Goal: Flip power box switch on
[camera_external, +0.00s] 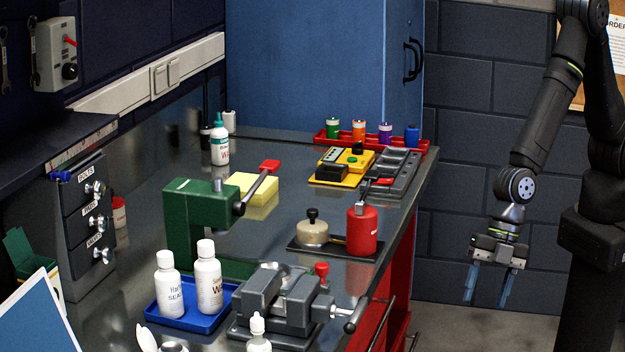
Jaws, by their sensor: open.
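A grey power box (56,56) hangs on the dark wall at the upper left. It has a red-tipped switch lever (69,40) and a black knob (69,71) on its face. The lever appears tilted up and outward; I cannot tell whether that is on or off. My gripper (488,287) hangs at the right of the picture, beyond the bench's right edge, with its fingers pointing down. It is open with nothing between its fingers, far from the power box.
The bench (300,200) holds a green press (200,215), a grey vise (285,300), a red canister (362,229), a blue tray (190,318) with bottles and a yellow block (252,187). A blue cabinet (315,65) stands behind. Drawers (85,220) stand below the power box.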

